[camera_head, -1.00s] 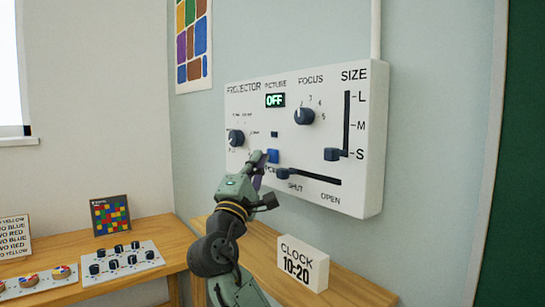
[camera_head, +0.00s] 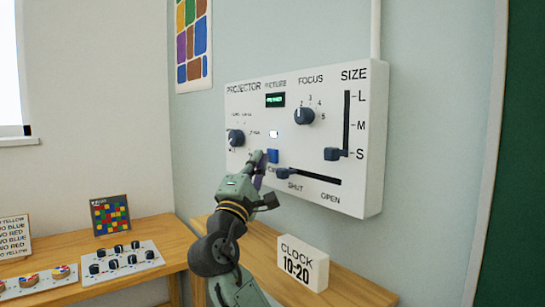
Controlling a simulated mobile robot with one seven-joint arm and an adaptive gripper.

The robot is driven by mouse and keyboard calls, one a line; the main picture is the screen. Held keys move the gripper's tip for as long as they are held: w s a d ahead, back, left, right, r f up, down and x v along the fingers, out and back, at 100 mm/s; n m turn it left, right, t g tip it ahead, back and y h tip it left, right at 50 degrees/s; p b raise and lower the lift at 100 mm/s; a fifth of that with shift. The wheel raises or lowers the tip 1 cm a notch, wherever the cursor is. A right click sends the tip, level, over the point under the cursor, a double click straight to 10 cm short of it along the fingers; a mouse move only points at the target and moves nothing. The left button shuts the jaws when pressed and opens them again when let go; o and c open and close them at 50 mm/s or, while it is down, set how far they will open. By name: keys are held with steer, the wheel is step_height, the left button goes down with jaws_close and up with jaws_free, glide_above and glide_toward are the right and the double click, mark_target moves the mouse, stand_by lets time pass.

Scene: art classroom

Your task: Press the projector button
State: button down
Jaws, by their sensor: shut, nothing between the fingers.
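The white projector panel (camera_head: 335,110) is on the wall. Its blue button (camera_head: 273,156) is at the lower middle, partly beside my fingertips. My gripper (camera_head: 260,160) is shut and empty, with its tips at or very near the button's left side; I cannot tell if they touch. The small display (camera_head: 275,100) under PICTURE is lit with green text too small to read. A small lamp (camera_head: 274,134) above the button glows white.
The panel also has a left dial (camera_head: 236,138), a focus knob (camera_head: 304,116), a size slider (camera_head: 333,154) at S and a lower slider (camera_head: 283,174) at SHUT. A knob board (camera_head: 122,262) lies at left.

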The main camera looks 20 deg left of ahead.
steer(key=s+a, duration=0.3)
steer(key=s, duration=0.1)
steer(key=shift+s+a, duration=0.35)
steer(key=shift+s, duration=0.05)
